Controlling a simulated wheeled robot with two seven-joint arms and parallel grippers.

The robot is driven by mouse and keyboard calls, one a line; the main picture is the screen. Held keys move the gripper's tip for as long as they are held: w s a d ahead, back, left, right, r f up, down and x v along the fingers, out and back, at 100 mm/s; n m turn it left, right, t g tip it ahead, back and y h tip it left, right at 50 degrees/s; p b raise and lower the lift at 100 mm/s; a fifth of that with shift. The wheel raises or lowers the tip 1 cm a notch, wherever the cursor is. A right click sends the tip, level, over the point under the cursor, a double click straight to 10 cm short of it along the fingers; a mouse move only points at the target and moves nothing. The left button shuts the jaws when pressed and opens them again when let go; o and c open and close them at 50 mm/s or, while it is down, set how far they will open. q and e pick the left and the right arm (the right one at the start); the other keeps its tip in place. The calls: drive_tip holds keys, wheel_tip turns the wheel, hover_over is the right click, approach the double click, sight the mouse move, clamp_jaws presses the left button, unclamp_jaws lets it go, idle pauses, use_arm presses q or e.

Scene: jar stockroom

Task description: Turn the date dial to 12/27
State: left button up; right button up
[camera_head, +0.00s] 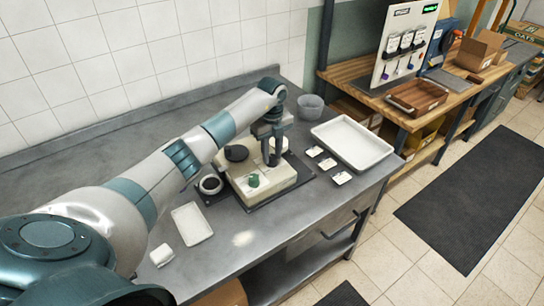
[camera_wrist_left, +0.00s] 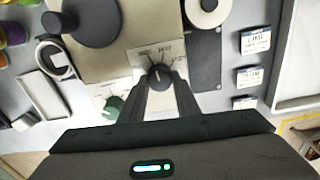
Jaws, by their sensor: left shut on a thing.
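The date dial (camera_wrist_left: 159,75) is a small dark knob on a pale scale plate (camera_wrist_left: 146,55) with printed dates around it. Its light pointer mark is toward the top of the left wrist view; the dates are too small to read surely. The plate is on a cream machine (camera_head: 262,181) on the steel bench. My left gripper (camera_head: 274,160) reaches down over the machine, its two dark fingers closed on the dial, which they hide in the head view. My right gripper is not in view.
A green knob (camera_wrist_left: 113,106) sits beside the dial; it also shows in the head view (camera_head: 253,181). Three small labelled cards (camera_wrist_left: 255,40) and a white tray (camera_head: 352,143) lie to the right. A small white tray (camera_head: 192,223) and a grey bowl (camera_head: 311,106) stand nearby.

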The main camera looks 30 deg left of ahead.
use_arm(q)
drive_tip(key=m+b, duration=0.6)
drive_tip(key=m, duration=0.1)
drive_tip(key=shift+a+f, duration=0.1)
drive_tip(key=shift+f, duration=0.1)
drive_tip(key=m+b, duration=0.3)
drive_tip(key=shift+m, duration=0.3)
drive_tip(key=shift+r+m+b, duration=0.2)
drive_tip(key=shift+m+b, duration=0.55)
drive_tip(key=shift+m, duration=0.55)
drive_tip(key=o, duration=1)
drive_tip(key=shift+o, duration=0.2)
drive_tip(key=shift+r, duration=0.1)
